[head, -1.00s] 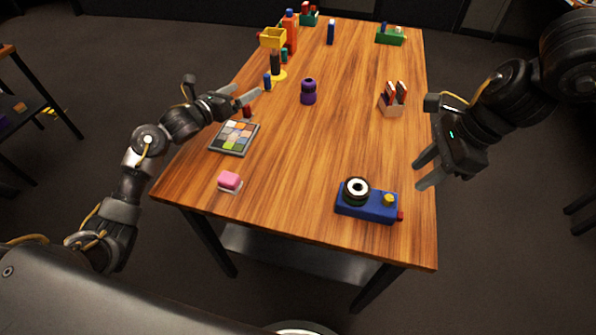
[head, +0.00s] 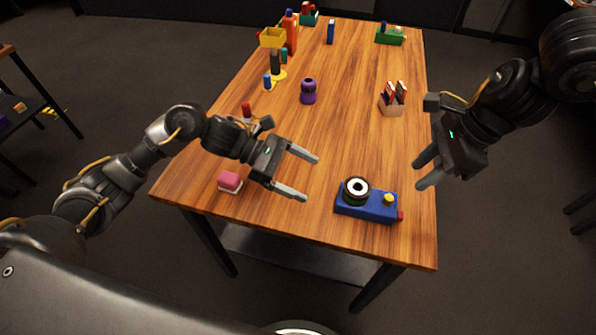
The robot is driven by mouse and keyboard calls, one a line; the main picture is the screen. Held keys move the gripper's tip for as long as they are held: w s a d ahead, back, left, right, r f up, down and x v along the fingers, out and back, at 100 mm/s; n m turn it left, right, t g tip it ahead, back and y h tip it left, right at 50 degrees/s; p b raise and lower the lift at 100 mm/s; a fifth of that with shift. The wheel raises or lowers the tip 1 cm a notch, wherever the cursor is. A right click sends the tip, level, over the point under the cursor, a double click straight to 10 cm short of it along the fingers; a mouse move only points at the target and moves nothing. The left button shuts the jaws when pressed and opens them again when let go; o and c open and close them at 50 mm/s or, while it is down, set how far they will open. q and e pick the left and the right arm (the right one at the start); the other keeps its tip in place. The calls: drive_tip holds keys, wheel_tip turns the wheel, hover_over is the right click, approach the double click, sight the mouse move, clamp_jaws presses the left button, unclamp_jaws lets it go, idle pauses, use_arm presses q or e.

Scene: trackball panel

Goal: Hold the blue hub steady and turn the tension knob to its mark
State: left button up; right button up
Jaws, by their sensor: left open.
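The blue hub (head: 365,209) sits at the near right of the table. It carries a black trackball ring with a white centre (head: 355,190), a yellow knob (head: 389,199) on top and a red knob (head: 400,216) on its right end. I cannot tell which one is the tension knob, and no mark can be made out. My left gripper (head: 312,178) is open and empty, above the table to the left of the hub, apart from it. My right gripper (head: 422,174) is open and empty, off the table's right edge, up and to the right of the hub.
A pink block (head: 230,181) lies left of my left gripper. A purple bottle (head: 308,92) and a holder with cards (head: 392,105) stand further back. Several containers, including a yellow bin (head: 272,39) and a green box (head: 390,37), stand at the far end. The table's middle is clear.

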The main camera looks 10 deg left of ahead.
sight(341, 193)
use_arm(q)
drive_tip(key=x, duration=1)
drive_tip(key=shift+d, duration=0.2)
drive_tip(key=shift+c, duration=0.3)
